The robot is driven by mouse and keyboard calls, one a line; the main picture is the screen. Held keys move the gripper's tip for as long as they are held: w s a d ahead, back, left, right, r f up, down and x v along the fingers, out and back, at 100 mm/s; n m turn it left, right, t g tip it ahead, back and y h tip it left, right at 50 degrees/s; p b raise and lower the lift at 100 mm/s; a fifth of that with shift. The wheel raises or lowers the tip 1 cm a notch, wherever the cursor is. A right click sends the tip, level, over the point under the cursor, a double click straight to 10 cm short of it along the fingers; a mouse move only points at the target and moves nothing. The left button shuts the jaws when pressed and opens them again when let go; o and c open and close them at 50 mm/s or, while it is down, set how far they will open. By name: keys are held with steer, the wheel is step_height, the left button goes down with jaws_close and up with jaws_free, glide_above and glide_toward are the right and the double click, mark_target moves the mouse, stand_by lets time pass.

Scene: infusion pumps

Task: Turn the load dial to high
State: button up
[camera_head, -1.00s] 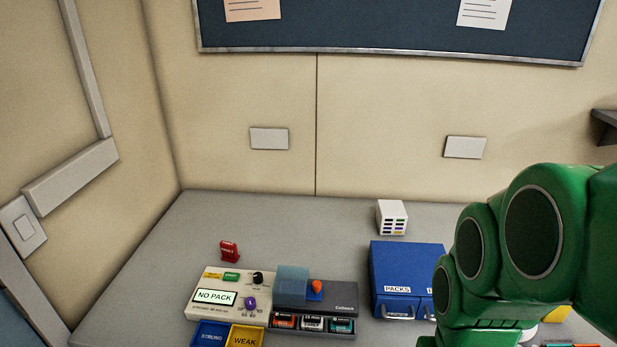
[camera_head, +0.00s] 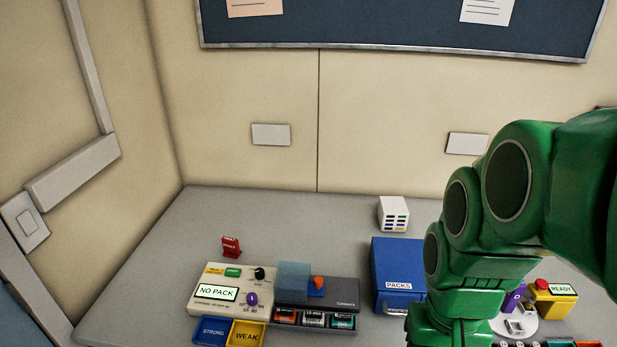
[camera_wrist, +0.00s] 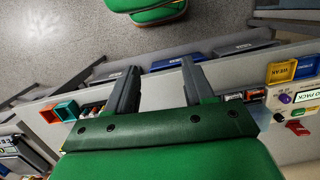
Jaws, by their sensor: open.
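A cream tester panel (camera_head: 203,305) with a lit NO PACK display (camera_head: 216,291) sits at the left of the counter. It has a black knob (camera_head: 259,272) at its upper right and a purple knob (camera_head: 252,298) lower down. Their labels are too small to read, so I cannot tell which is the load dial. In the wrist view the purple knob (camera_wrist: 285,98) and black knob (camera_wrist: 279,117) are near the right edge. My gripper (camera_wrist: 160,66) is open and empty, apart from the panel. It does not show in the head view.
A blue tray (camera_head: 211,331) and a yellow WEAK tray (camera_head: 246,335) lie before the panel. A dark grey unit (camera_head: 340,290) holding several packs adjoins it. A red tag (camera_head: 231,246) stands behind. A blue PACKS cabinet (camera_head: 395,262) and a yellow READY box (camera_head: 558,303) are farther right.

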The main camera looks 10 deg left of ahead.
steer(key=w+a+r+m, duration=0.1)
steer(key=w+a, duration=0.2)
steer(key=w, duration=0.4)
steer(key=w+a+m, duration=0.1)
steer(key=w+a, duration=0.2)
steer(key=w, duration=0.3)
steer(key=m+g+y, duration=0.2)
steer(key=m, duration=0.2)
glide_toward(259, 271)
steer(key=f, duration=0.1)
steer(key=x, duration=0.7)
steer(key=shift+s+a+f, duration=0.15)
steer(key=shift+s+f, duration=0.1)
steer(key=shift+f, duration=0.05)
jaws_close()
